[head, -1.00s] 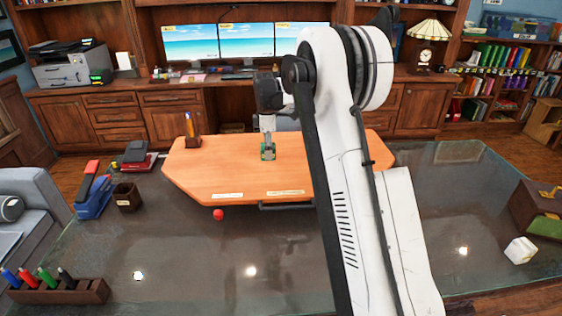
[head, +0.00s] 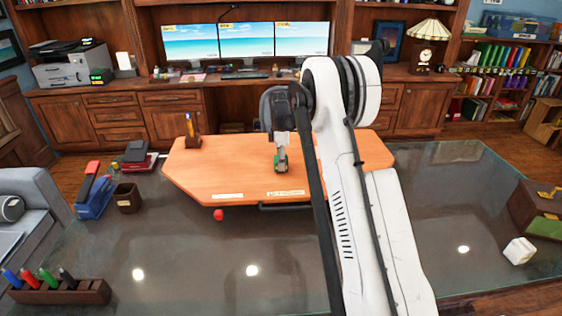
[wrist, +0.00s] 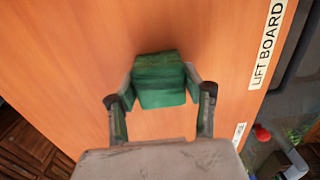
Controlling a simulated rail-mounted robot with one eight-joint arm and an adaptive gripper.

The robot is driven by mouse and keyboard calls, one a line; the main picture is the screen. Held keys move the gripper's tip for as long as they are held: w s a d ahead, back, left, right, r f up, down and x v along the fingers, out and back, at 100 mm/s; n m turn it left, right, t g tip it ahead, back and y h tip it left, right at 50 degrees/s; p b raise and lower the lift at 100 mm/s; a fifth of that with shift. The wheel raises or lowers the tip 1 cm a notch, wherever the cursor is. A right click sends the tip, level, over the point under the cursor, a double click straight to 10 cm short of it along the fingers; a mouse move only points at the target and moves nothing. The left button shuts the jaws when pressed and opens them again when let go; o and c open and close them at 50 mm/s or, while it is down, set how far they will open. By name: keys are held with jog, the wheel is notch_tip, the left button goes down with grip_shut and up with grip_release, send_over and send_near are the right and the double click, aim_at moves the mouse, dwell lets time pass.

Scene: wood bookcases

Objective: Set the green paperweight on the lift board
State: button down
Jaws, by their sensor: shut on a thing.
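The green paperweight (wrist: 160,78) is a small block between the two fingers of my gripper (wrist: 160,90) in the wrist view. The fingers press on its left and right sides. In the head view the paperweight (head: 281,167) shows at the lower end of my gripper (head: 281,160), over the right-hand middle of the lift board (head: 225,172). The lift board is a flat orange wooden panel, and its label reads LIFT BOARD in the wrist view (wrist: 265,50). I cannot tell whether the paperweight touches the board or hangs just above it.
A wooden pen holder (head: 193,141) stands at the board's back left. A red ball (head: 218,214) is in front of the board on the glass table (head: 200,265). The board around the paperweight is clear.

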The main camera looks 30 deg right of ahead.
jog(key=c, duration=1.4)
grip_release()
jog(key=shift+f, duration=0.15)
jog(key=o, duration=0.5)
jog(key=shift+c, duration=0.2)
